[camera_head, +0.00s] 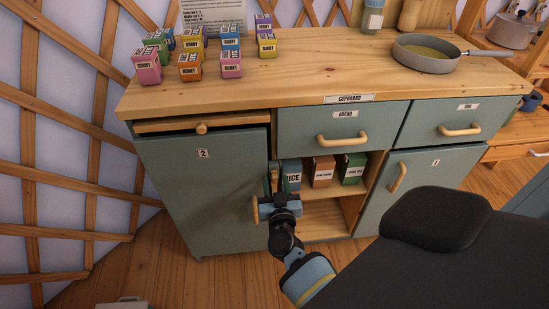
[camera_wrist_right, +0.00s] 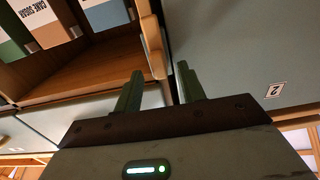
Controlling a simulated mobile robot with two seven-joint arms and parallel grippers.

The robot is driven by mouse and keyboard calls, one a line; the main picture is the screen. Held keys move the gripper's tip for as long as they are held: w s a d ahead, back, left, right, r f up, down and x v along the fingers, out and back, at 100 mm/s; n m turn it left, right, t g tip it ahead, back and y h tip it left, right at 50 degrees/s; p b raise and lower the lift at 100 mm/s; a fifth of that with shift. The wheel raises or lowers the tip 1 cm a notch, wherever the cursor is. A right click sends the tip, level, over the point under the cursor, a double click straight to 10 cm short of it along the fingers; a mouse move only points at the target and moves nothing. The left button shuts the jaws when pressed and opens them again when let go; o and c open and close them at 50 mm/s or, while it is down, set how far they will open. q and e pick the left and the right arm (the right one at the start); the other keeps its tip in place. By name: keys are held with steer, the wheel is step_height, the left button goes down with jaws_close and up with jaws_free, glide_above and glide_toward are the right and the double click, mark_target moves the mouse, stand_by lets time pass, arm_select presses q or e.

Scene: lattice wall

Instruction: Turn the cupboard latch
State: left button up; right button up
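The cupboard (camera_head: 222,235) is grey-green with a wooden top. Its left door (camera_head: 205,180), labelled 2, also shows in the wrist view (camera_wrist_right: 235,50). A small upright wooden piece (camera_head: 274,178) is at that door's right edge; I cannot tell if it is the latch. A wooden handle part (camera_head: 255,210) shows just left of my right gripper (camera_head: 270,205). In the wrist view my right gripper (camera_wrist_right: 160,88) has its fingers apart, with the door's edge and a wooden bar (camera_wrist_right: 152,42) beyond them. Contact is unclear. My left gripper is out of view.
The open middle compartment holds several boxes, including a brown one (camera_head: 323,172) and a green one (camera_head: 352,168). The right door (camera_head: 430,175) has a wooden handle. Two drawers are above. A pan (camera_head: 425,55) and several small boxes (camera_head: 190,67) stand on the top.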

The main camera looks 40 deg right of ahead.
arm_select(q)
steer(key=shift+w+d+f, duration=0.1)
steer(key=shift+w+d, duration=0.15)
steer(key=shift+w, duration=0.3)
arm_select(e)
steer(key=shift+w+d, duration=0.3)
steer(key=shift+w, duration=0.2)
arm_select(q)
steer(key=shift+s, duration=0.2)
arm_select(e)
steer(key=shift+c, duration=0.9)
jaws_close()
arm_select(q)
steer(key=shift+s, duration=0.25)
